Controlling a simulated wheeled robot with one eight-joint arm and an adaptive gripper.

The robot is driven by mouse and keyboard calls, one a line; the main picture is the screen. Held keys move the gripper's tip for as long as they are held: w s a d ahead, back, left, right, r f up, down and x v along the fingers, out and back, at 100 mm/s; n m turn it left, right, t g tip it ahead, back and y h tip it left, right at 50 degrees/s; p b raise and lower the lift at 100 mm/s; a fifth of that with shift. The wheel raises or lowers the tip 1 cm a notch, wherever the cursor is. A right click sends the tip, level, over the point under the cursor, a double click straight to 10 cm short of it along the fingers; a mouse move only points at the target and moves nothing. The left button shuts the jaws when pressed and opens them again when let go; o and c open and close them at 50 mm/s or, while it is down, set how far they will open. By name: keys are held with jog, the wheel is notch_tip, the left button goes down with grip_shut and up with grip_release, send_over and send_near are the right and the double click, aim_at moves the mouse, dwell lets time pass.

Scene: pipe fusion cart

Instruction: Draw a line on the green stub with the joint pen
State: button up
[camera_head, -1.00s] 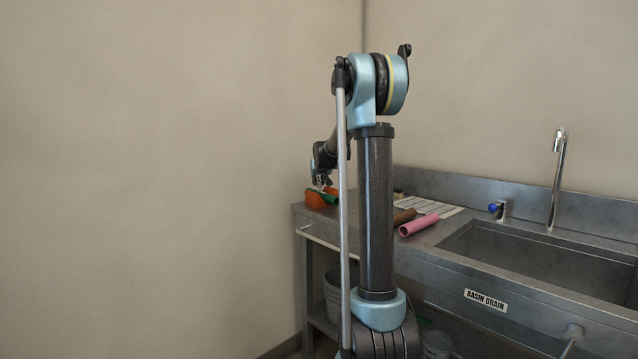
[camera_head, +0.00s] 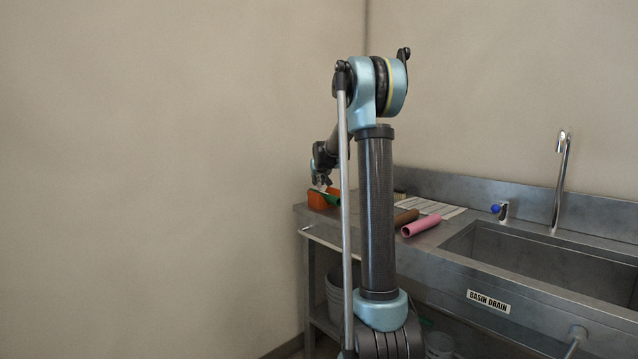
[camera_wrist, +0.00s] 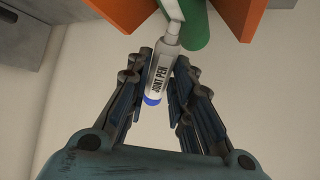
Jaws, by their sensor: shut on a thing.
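The joint pen (camera_wrist: 161,76) is a white, labelled pen with a blue end, held between the fingers of my gripper (camera_wrist: 170,82) in the wrist view. Its far tip lies close to the green stub (camera_wrist: 194,24); I cannot tell whether they touch. The green stub also shows in the head view (camera_head: 331,197), at the orange holder (camera_head: 316,200) on the left end of the counter. The orange holder flanks the stub in the wrist view (camera_wrist: 248,18). In the head view my gripper (camera_head: 321,184) is small, just above the holder, and my arm hides part of this area.
A brown pipe (camera_head: 405,217) and a pink pipe (camera_head: 421,225) lie on the steel counter (camera_head: 437,238) right of my arm. A striped sheet (camera_head: 432,207) lies behind them. The sink basin (camera_head: 540,255) and tap (camera_head: 561,180) are farther right. A bucket (camera_head: 335,291) stands below.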

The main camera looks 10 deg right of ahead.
jog(key=shift+w+a, duration=0.45)
jog(key=shift+w, duration=0.25)
dwell(0.3)
jog(key=shift+r, duration=0.1)
jog(key=shift+s+a+r, duration=0.1)
jog(key=shift+a+r, duration=0.05)
jog(key=shift+r, duration=3.25)
